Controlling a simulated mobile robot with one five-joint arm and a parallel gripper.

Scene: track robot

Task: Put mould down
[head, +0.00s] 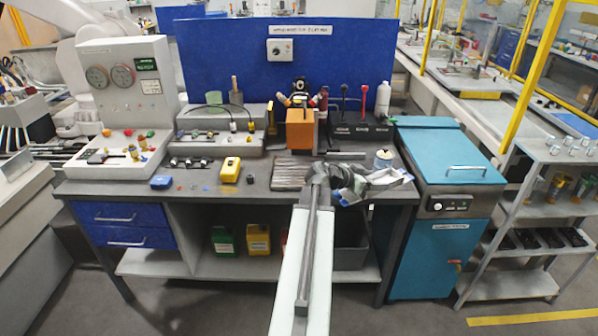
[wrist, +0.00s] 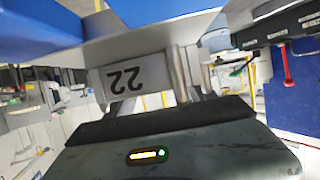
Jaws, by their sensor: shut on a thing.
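The mould (wrist: 138,74) appears as a grey metal piece with a tag reading 22, upside down in the wrist view. My gripper (wrist: 150,80) is shut on it, and a flat grey part spreads above the fingers. In the head view my gripper (head: 347,188) is over the right front of the workbench (head: 200,197), beside a grey slatted pad (head: 291,173). The mould is hard to separate from my gripper there. I cannot tell whether it touches the bench.
An orange block-like unit (head: 300,130) stands behind the pad. A white round tin (head: 383,160) is close behind my wrist. A teal cabinet (head: 445,208) adjoins the bench at right.

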